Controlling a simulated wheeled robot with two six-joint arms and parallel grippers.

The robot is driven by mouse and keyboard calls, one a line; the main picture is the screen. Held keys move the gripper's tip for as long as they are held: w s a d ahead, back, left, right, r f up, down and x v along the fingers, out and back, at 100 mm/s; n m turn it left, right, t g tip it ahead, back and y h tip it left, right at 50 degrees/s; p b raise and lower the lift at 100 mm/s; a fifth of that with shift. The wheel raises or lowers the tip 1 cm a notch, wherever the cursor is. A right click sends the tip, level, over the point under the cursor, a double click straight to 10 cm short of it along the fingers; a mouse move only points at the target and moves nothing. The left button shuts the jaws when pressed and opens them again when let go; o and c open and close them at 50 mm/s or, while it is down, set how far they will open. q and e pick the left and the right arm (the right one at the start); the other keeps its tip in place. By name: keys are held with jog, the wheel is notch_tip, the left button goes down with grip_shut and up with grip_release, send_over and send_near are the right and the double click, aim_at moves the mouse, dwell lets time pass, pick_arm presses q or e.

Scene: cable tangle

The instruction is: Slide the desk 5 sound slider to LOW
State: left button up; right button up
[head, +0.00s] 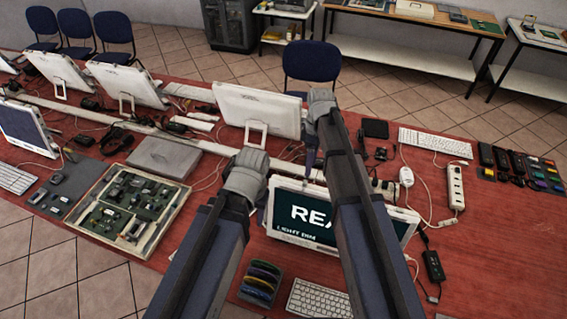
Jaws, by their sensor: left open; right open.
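My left gripper (252,158) is open, left of the screen's top edge. My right gripper (311,150) is open, above the desk behind the screen. Neither visibly holds anything.
A white power strip (455,187) and a keyboard (436,142) lie to the right, with loose cables between. A white monitor (257,111) stands behind my grippers. A parts tray (160,232) is at left. Bare red desk shows at lower right.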

aim_at(306, 181)
jog(key=b+x, duration=0.4)
jog(key=b, duration=0.1)
jog(key=w+b+x, duration=0.1)
jog(key=b+x, duration=0.1)
jog(key=x, duration=0.1)
jog(key=shift+s+a+f+b, duration=0.1)
jog(key=shift+a+f+b, duration=0.05)
jog(key=shift+a+b, duration=0.2)
pick_arm(q)
notch_tip(306, 181, down, 7)
jog(key=shift+w+a, duration=0.2)
jog(key=shift+a, duration=0.15)
pick_arm(e)
grip_shut()
dwell(0.9)
